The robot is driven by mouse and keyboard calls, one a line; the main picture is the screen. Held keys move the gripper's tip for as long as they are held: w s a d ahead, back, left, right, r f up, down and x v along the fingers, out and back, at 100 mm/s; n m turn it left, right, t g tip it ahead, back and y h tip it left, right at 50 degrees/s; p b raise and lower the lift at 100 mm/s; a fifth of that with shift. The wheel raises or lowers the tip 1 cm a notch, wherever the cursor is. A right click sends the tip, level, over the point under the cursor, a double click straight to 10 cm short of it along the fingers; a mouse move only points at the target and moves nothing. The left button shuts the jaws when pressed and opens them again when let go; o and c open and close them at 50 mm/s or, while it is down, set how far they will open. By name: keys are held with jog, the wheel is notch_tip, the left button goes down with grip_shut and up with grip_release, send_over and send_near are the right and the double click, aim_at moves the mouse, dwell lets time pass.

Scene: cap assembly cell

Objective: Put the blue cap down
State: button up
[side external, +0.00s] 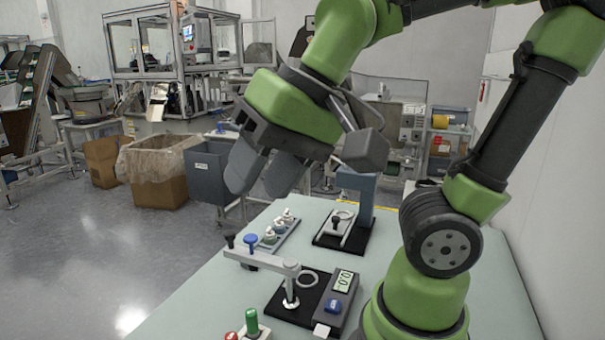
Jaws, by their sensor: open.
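My gripper (262,173) is open, with its two grey fingers pointing down in the air above and behind the left part of the table. I see nothing between the fingers. Another blue piece (333,306) sits on the meter with a display. I cannot tell for certain which of these is the blue cap.
A dark base with a ring and a metal post (290,291) stands at the front, beside the meter (343,284). A second fixture (343,228) stands behind it. Green and red pieces (251,322) are at the front edge. The table (205,308) is bare at front left.

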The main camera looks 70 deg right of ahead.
jog(key=shift+n+t+h, duration=0.4)
jog(key=shift+n+t, duration=0.3)
jog(key=shift+t, duration=0.2)
jog(key=shift+s+d, duration=1.6)
jog(key=shift+s, duration=0.1)
dwell(0.3)
